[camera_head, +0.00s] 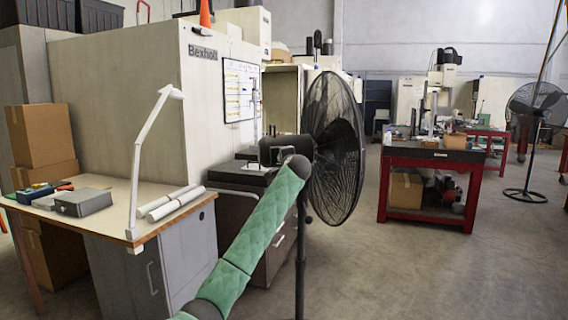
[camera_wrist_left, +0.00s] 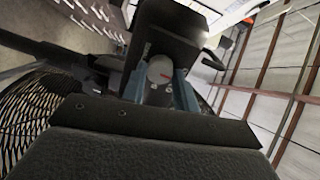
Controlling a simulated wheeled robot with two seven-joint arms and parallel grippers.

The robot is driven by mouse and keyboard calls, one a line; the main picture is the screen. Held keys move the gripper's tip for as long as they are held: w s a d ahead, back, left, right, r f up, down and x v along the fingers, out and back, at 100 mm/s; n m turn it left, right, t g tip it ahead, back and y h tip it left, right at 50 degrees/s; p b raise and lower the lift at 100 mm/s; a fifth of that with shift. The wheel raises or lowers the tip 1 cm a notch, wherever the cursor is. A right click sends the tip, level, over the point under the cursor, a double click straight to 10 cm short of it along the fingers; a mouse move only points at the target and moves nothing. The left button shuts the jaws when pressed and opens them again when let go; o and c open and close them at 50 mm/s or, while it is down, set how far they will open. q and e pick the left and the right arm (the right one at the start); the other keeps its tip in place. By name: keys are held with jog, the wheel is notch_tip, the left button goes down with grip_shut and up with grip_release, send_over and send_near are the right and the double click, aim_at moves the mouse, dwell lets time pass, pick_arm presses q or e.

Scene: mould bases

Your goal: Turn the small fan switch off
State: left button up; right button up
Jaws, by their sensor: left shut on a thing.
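A black pedestal fan (camera_head: 335,145) with a wire cage stands close in front of me in the head view. Its dark motor housing (camera_head: 278,147) is behind the cage, at the end of my green left arm. In the left wrist view the black housing (camera_wrist_left: 170,30) fills the top middle. In the head view the left fingers are hidden behind my arm's end. My right gripper is in neither view.
A wooden-topped desk (camera_head: 105,197) with a white lamp (camera_head: 150,150) and paper rolls is at the left. A red workbench (camera_head: 432,158) stands behind at the right. Another fan (camera_head: 537,105) is at the far right. The floor at the right front is clear.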

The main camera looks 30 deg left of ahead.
pick_arm(q)
jog(key=shift+f, duration=0.15)
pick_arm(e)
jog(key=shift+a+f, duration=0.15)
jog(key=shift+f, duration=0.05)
pick_arm(q)
jog(key=o, duration=1)
jog(key=shift+c, duration=0.2)
jog(key=shift+s, duration=0.1)
jog(key=b+v, duration=0.2)
jog(key=v, duration=0.5)
jog(key=shift+s+d, duration=0.2)
jog(key=shift+d, duration=0.05)
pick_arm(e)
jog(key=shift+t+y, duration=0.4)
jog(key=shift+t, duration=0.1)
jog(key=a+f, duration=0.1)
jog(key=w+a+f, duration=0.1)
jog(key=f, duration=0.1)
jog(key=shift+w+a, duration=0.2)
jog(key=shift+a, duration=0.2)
pick_arm(q)
jog(key=shift+n, duration=0.3)
